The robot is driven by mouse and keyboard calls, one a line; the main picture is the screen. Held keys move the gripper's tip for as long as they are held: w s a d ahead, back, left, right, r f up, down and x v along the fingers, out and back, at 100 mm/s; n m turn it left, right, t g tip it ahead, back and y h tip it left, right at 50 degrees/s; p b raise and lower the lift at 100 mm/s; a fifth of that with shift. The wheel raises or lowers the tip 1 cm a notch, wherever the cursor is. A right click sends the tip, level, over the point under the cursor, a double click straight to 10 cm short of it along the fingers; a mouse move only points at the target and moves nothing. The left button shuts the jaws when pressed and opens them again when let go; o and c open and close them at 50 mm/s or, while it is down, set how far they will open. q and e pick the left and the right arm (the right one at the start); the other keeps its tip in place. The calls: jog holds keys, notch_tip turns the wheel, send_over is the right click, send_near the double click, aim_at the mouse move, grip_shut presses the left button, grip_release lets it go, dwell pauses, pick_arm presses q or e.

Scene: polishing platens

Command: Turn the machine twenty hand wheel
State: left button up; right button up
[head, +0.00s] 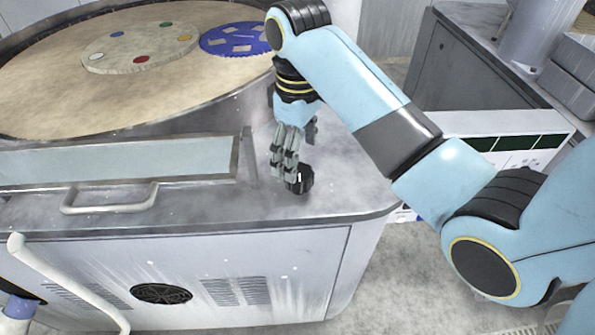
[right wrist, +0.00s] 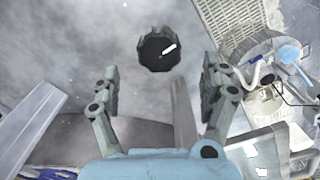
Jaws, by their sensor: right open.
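The hand wheel (head: 304,182) is a small black faceted knob with a white mark on top. It stands on the grey machine top near its right front part. In the right wrist view the hand wheel (right wrist: 158,50) lies ahead of the fingertips, roughly midway between them. My right gripper (head: 285,160) points down just behind and left of the wheel in the head view and partly overlaps it. In the right wrist view its two fingers (right wrist: 160,70) are spread wide with nothing between them. My left gripper is not in view.
A large round tan platen (head: 60,100) with a pale disc (head: 140,48) and a blue disc (head: 235,39) lies at the back left. A metal-framed tray (head: 110,160) with a handle (head: 110,200) is left of the wheel. A white curved rail (head: 60,280) is at front left.

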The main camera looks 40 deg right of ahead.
aim_at(299, 177)
notch_tip(299, 177, down, 6)
jog(key=shift+p, duration=0.3)
jog(key=c, duration=1.2)
